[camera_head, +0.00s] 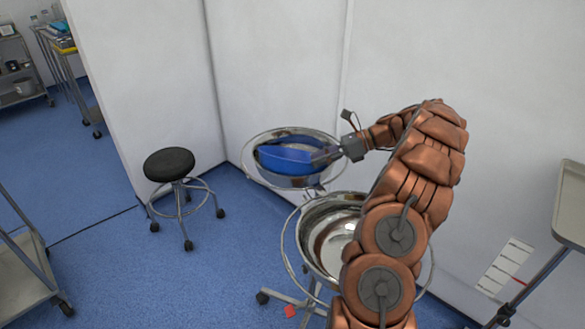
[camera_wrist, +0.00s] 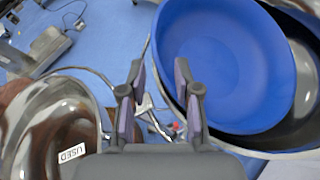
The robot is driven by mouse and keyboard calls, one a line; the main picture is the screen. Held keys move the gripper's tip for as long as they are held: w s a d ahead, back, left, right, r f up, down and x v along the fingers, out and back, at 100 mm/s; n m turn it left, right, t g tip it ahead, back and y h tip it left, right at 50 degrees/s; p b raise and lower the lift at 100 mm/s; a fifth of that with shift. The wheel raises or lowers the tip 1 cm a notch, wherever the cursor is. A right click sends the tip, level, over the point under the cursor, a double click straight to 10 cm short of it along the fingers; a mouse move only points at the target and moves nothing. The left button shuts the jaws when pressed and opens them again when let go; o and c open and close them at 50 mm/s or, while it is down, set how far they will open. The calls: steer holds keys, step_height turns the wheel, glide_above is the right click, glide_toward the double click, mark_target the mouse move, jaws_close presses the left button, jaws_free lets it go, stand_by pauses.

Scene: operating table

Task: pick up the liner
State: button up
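The liner (camera_head: 284,160) is a smooth blue bowl in the far steel basin (camera_head: 253,144). In the wrist view the liner (camera_wrist: 225,65) fills the upper right, inside the shiny basin rim (camera_wrist: 290,154). My gripper (camera_head: 326,156) is at the right side of this basin, by the liner's edge.
A black stool (camera_head: 169,164) is at left. White walls (camera_head: 275,60) stand close behind. A metal tray stand (camera_head: 572,205) is at far right.

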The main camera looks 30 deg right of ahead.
mark_target(283, 172)
steer(key=shift+x, duration=3.55)
steer(key=shift+c, duration=0.4)
jaws_close()
steer(key=shift+r, duration=0.1)
